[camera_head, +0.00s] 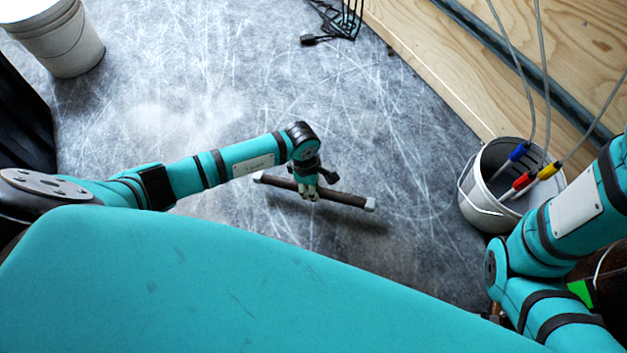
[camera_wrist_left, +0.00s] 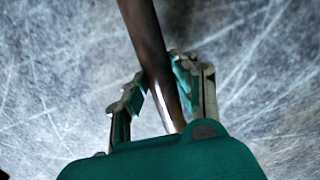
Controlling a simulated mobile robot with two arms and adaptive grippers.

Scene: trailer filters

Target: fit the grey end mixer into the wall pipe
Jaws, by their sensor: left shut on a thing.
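The mixer (camera_head: 345,197) is a long dark brown rod with pale grey ends. My left gripper (camera_head: 309,193) is shut on it near its middle and holds it above the floor, roughly level. In the left wrist view the rod (camera_wrist_left: 146,38) runs between the two fingers of my left gripper (camera_wrist_left: 160,88), and only part of its length shows. The wall pipe cannot be made out in either view. My right arm comes in at the right edge, but its gripper is out of view.
A white bucket (camera_head: 468,190) with blue, red and yellow cable-ended tools stands by the wooden wall (camera_head: 450,60) at right. Another white bucket (camera_head: 75,50) stands at top left. Black cables (camera_head: 335,20) lie at the top. The scratched grey floor (camera_head: 200,110) between is clear.

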